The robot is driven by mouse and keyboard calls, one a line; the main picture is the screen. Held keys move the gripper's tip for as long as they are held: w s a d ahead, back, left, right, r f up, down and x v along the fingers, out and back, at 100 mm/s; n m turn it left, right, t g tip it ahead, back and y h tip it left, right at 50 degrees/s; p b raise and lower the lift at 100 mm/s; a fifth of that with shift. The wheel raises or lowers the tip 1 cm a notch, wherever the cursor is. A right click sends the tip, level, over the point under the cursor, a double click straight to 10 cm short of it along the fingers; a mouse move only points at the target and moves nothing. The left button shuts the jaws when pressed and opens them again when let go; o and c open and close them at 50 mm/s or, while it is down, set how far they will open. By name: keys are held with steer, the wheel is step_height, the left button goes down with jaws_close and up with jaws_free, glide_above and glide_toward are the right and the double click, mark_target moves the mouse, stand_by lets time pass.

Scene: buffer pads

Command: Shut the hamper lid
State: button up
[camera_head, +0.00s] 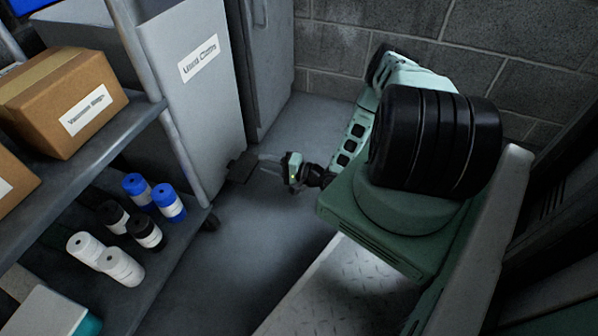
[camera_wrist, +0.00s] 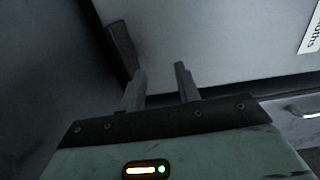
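The hamper (camera_head: 205,110) is a tall grey box with a "Used Cloths" label on its front, upper left of centre in the head view. In the wrist view its pale front panel (camera_wrist: 225,45) fills the upper part, with the label cut off at the right edge. I cannot clearly make out the lid in either view. A dark flat pedal-like plate (camera_head: 242,166) sticks out low at the hamper's front; it also shows in the wrist view (camera_wrist: 121,50). My gripper (camera_head: 264,163) is low, just right of the plate. In the wrist view its fingers (camera_wrist: 161,76) are apart and empty.
A shelf unit on the left holds cardboard boxes (camera_head: 75,105) above and several blue, black and white rolls (camera_head: 120,266) below. Its post stands close to the hamper. A grey cabinet (camera_head: 268,60) stands right of the hamper, before a block wall (camera_head: 335,50). Floor (camera_head: 235,235) in front is clear.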

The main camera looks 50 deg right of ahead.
steer(key=v, duration=1)
steer(key=shift+p, duration=0.3)
stand_by(0.4)
steer(key=shift+a+f, duration=0.1)
steer(key=shift+f, duration=0.1)
